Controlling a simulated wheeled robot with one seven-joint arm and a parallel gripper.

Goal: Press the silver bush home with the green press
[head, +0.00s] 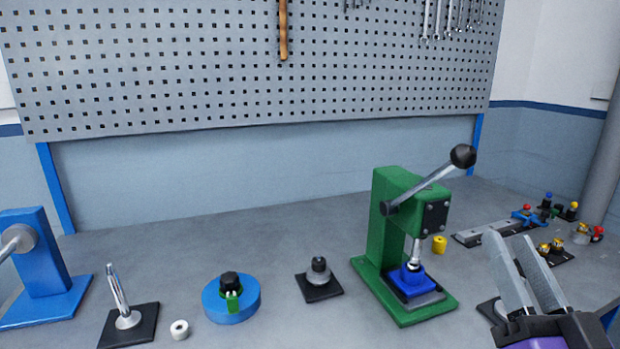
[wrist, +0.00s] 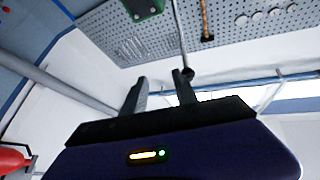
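The green press (head: 388,222) stands right of centre on the bench. Its lever (head: 432,186) slants up to the right and ends in a black knob (head: 463,157). A blue block (head: 416,281) sits on the press base under the ram (head: 416,247). A small silver piece, apparently the silver bush (head: 413,265), shows between ram and block; whether they touch is unclear. My gripper (head: 511,241) is right of the press, below the knob, fingers apart and empty. In the wrist view, the knob (wrist: 188,73) appears by the right fingertip; depth is unclear.
A blue press (head: 38,262) stands at the far left. A post on a black plate (head: 130,318), a white ring (head: 180,329), a blue disc (head: 231,302) and a black-based fixture (head: 319,282) line the front. A yellow piece (head: 439,244) and several small fixtures lie right.

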